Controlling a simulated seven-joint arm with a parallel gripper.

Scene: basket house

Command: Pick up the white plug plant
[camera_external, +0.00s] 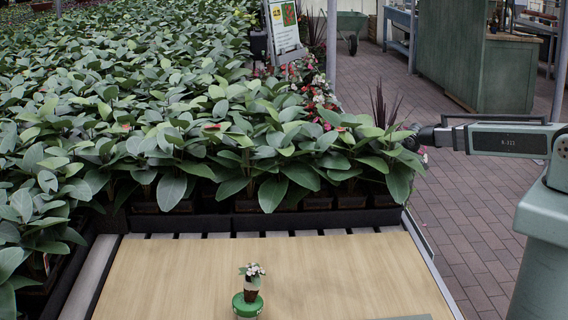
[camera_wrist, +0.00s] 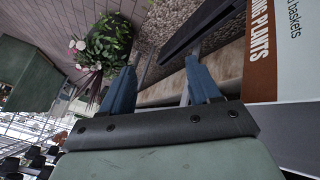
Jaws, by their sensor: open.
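The white plug plant (camera_external: 252,272) is a small plant with white flowers, green leaves and a dark root plug. It stands slightly tilted on a round green item (camera_external: 247,305) near the front of the wooden board. My gripper (camera_wrist: 160,72) shows in the wrist view with two blue fingers spread apart and nothing between them. In the external view my arm reaches in from the right, well above and to the right of the plug plant. The fingers are hard to make out there against the leaves. The plug plant is not in the wrist view.
The wooden board (camera_external: 330,270) is mostly bare around the plug plant. Dense rows of leafy potted plants (camera_external: 160,130) fill the area behind and left of it. A brick floor (camera_external: 475,210) lies to the right. The wrist view shows a sign (camera_wrist: 285,60) and a flowering plant (camera_wrist: 103,45).

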